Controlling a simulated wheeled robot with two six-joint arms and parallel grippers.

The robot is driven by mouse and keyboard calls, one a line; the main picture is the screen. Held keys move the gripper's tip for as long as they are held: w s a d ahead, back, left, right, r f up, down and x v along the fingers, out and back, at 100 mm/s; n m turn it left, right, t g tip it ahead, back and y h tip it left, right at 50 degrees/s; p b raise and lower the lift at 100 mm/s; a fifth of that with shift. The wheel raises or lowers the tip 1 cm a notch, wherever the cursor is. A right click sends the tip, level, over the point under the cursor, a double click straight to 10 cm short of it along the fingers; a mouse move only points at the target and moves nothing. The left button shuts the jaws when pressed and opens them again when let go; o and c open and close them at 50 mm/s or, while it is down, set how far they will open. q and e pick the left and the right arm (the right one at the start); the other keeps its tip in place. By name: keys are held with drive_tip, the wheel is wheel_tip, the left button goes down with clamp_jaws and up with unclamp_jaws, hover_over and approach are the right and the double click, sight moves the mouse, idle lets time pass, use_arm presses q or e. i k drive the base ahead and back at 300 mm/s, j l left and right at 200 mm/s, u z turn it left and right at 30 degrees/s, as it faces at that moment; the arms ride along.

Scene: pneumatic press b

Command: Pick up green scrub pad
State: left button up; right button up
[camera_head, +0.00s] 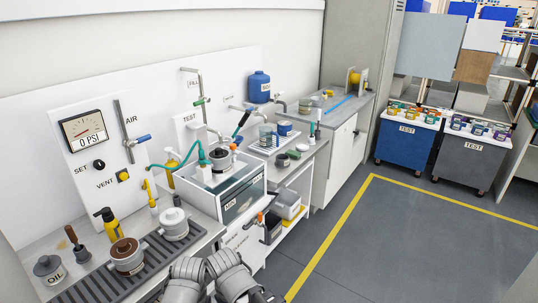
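I cannot pick out a green scrub pad with certainty in the head view. Two thick grey links of my own arms show at the bottom edge, in front of the bench. Neither gripper can be made out there, so I cannot see what they hold.
A pressure gauge (84,131) reading 0 PSI is on the white panel. A clear-walled tank (241,194) stands on the bench. A slotted black grate (104,282) lies front left, near an oil pot (50,270). Blue and dark TEST carts (405,147) stand back right. The grey floor (400,245) is clear.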

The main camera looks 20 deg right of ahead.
sight(293, 154)
drive_tip(key=i+l+u, duration=0.2)
drive_tip(key=u, duration=0.15)
drive_tip(key=i+l+u, duration=0.1)
drive_tip(key=l+u, duration=0.2)
drive_tip(key=i+l+u, duration=0.15)
drive_tip(key=l, duration=0.4)
drive_tip(key=i+l+u, duration=0.1)
drive_tip(key=l, duration=0.45)
drive_tip(key=i+l+u, duration=0.15)
drive_tip(key=l, duration=0.4)
drive_tip(key=l+u, duration=0.1)
drive_tip(key=l, duration=0.45)
drive_tip(key=i+l, duration=0.1)
drive_tip(key=l, duration=0.5)
drive_tip(key=i+l, duration=0.1)
drive_tip(key=l, duration=1.15)
drive_tip(key=i+l, duration=0.15)
drive_tip(key=l, duration=0.5)
